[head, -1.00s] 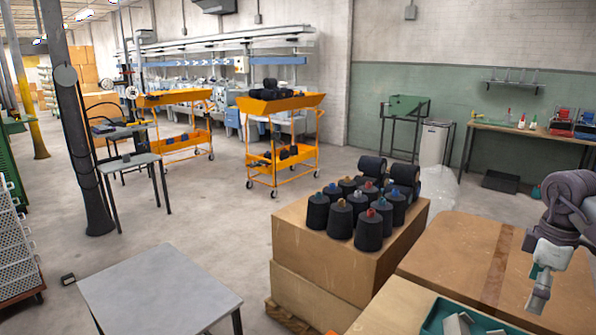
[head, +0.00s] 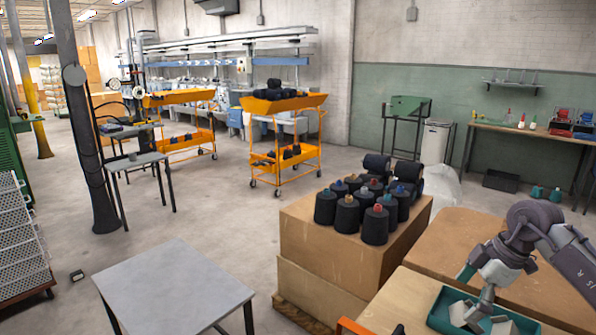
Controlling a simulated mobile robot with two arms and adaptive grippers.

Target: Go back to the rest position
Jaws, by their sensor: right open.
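My right arm comes in at the right edge of the head view. Its gripper (head: 478,308) points down over the teal tray (head: 440,308), in front of a light grey piece in it. The gripper is open; I cannot tell if it touches anything. My left gripper is not in view.
Dark yarn cones (head: 375,224) stand on a cardboard box (head: 310,225) left of the tray. A bare grey table (head: 172,288) is at the lower left. Orange carts (head: 283,104) stand farther back. The concrete floor between them is clear.

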